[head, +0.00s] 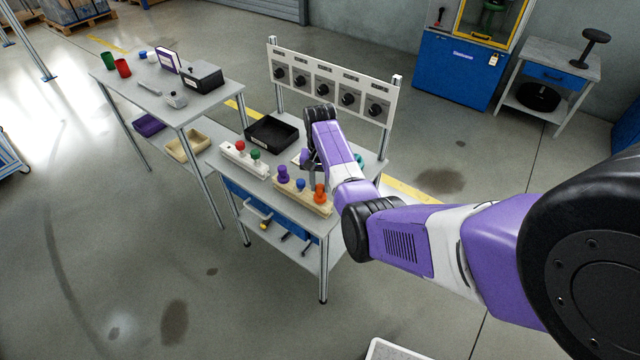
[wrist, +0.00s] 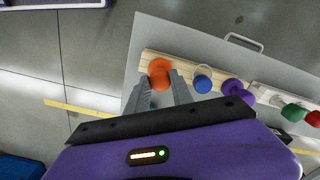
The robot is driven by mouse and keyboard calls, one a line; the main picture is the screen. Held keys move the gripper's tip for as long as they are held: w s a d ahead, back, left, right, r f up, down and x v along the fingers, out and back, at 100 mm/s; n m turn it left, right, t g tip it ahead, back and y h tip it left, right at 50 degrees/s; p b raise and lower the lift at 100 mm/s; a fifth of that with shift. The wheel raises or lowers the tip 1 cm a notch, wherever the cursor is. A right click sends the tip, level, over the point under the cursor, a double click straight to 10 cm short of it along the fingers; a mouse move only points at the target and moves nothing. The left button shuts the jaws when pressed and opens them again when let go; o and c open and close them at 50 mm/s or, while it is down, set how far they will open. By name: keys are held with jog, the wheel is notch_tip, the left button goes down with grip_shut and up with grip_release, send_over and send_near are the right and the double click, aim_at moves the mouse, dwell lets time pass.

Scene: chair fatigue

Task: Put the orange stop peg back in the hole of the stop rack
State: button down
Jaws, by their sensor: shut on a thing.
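The orange stop peg (head: 320,190) is at the right end of the pale wooden stop rack (head: 300,200) in the head view. In the wrist view the peg (wrist: 160,71) is at the left end of the rack (wrist: 184,67), between my fingertips. My gripper (wrist: 162,88) is shut on the peg. The peg's lower part and its hole are hidden, so I cannot tell whether it is in the hole or just above it. A blue peg (head: 300,184) and a purple peg (head: 283,172) stand in the same rack.
A white rack (head: 238,161) with red and green knobs stands beside the wooden rack. A black tray (head: 272,133) and a panel of dials (head: 333,85) are farther back on the bench. My forearm passes over the bench's right side.

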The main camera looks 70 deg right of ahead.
jog(key=shift+f+b, duration=0.3)
jog(key=shift+f, duration=0.2)
jog(key=c, duration=1)
grip_release()
jog(key=shift+c, duration=0.2)
notch_tip(320, 180, up, 8)
jog(key=shift+f, duration=0.1)
